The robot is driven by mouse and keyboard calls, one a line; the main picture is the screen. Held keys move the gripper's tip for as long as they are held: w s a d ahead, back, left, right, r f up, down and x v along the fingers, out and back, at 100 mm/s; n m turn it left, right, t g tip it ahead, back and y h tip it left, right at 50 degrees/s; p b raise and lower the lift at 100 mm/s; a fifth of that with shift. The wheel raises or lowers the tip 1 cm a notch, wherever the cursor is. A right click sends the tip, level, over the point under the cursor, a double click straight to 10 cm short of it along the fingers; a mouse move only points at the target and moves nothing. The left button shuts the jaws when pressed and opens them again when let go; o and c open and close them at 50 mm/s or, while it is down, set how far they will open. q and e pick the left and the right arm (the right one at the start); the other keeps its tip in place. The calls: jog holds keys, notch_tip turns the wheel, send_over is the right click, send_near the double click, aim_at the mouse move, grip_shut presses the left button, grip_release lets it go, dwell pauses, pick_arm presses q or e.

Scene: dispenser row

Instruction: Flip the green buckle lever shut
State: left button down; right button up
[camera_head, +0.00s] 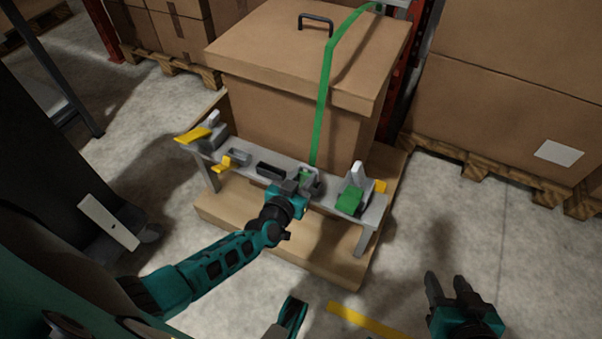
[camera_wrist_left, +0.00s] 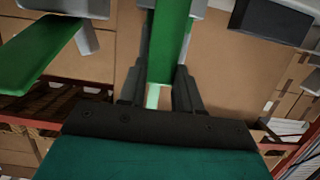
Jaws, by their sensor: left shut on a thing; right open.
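The green buckle lever (camera_wrist_left: 172,40) is a green bar between the fingers of my left gripper (camera_wrist_left: 165,85) in the left wrist view. In the head view my left gripper (camera_head: 297,187) is at the grey buckle (camera_head: 312,181) on the grey rail, shut on the lever and hiding most of it. A green strap (camera_head: 324,90) runs from over the box lid down to this buckle. My right gripper (camera_head: 446,290) is open and empty above the floor at the lower right, away from the rail.
The grey rail (camera_head: 330,192) also carries a green-flapped grey fitting (camera_head: 349,201) to the right, a black block (camera_head: 270,169) and yellow levers (camera_head: 194,135) to the left. A large lidded carton (camera_head: 290,115) stands behind it on a wooden pallet.

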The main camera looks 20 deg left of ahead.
pick_arm(q)
jog(key=c, duration=1.1)
grip_release()
jog(key=o, duration=0.3)
jog(key=shift+o, duration=0.2)
jog(key=p+v, duration=0.4)
jog(key=v, duration=0.9)
